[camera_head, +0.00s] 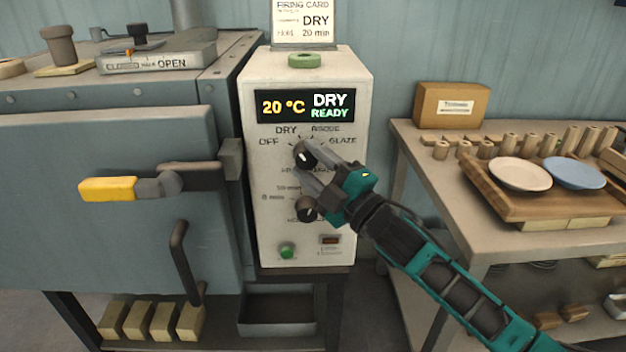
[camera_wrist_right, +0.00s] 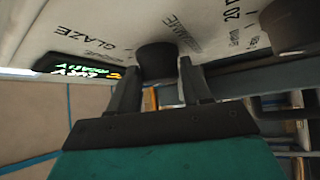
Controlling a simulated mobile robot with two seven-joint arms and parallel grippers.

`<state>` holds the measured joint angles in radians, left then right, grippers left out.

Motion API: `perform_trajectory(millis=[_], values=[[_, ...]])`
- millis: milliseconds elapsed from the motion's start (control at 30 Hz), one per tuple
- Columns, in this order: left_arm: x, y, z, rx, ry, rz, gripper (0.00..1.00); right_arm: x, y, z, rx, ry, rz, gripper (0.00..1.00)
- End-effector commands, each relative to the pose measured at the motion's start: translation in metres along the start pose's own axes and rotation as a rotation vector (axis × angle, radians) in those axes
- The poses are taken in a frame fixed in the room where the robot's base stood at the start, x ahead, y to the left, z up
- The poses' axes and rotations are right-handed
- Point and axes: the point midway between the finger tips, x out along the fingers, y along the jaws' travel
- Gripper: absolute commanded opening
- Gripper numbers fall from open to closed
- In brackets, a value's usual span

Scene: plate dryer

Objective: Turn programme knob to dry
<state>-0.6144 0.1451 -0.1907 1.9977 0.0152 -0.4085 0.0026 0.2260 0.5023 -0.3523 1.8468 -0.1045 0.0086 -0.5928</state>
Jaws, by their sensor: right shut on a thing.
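The programme knob (camera_head: 304,150) is a dark round knob on the front of the white control box (camera_head: 258,170). Labels OFF, DRY, BISQUE and GLAZE are printed around it. The display (camera_head: 305,106) reads 20 °C, DRY, READY. My right gripper (camera_head: 310,164) reaches in from the lower right and is shut on the knob. In the right wrist view the knob (camera_wrist_right: 157,60) sits between the two fingers (camera_wrist_right: 160,86). The fingers partly cover the knob and nearby print, so its pointer is hard to read. My left gripper is not in view.
A second dark knob (camera_head: 307,209) sits just below, close to my right gripper. A green button (camera_head: 287,250) is lower on the box. The kiln door (camera_head: 90,240), with a yellow-ended handle (camera_head: 108,189), stands left. A table (camera_head: 425,150) with a wooden tray (camera_head: 500,206) and plates stands right.

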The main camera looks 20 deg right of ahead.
Motion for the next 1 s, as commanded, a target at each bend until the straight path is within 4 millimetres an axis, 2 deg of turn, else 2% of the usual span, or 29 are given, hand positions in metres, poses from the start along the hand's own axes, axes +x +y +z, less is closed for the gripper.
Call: perform_trajectory(millis=[33, 433, 1000], values=[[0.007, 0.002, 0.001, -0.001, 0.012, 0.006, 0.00, -0.002, -0.006, 0.001, 0.031, -0.001, 0.028, 0.18], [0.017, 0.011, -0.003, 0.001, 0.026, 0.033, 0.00, -0.001, -0.005, 0.001, 0.174, -0.002, 0.172, 0.18], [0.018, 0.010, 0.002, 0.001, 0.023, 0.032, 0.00, 0.000, -0.004, 0.000, 0.201, -0.001, 0.199, 0.18]])
